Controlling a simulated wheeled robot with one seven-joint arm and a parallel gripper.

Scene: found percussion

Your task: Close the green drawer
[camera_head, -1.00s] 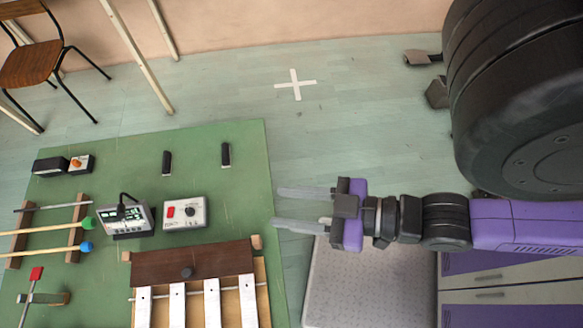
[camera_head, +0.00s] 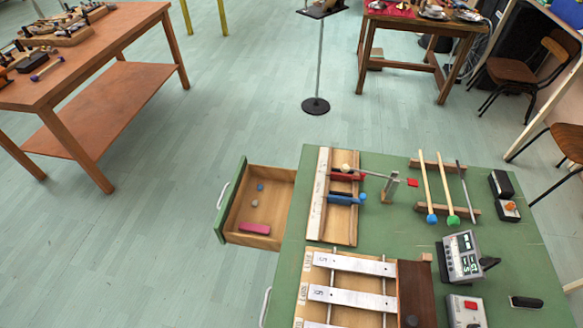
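The green drawer (camera_head: 231,199) stands pulled out from the left side of the green table (camera_head: 400,165). Its front is green with a pale handle (camera_head: 223,196), and its inside is bare wood. In it lie a pink block (camera_head: 255,228), a small blue piece (camera_head: 260,187) and a small grey piece (camera_head: 254,204). A second pale handle (camera_head: 265,306) shows below it on the same side. My gripper is not in the present view.
A brown wooden table (camera_head: 110,50) with tools stands at the upper left. A stand's round black base (camera_head: 315,106) is on the floor beyond the green table. Xylophone bars (camera_head: 350,263), mallets and small boxes cover the green tabletop. The floor left of the drawer is clear.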

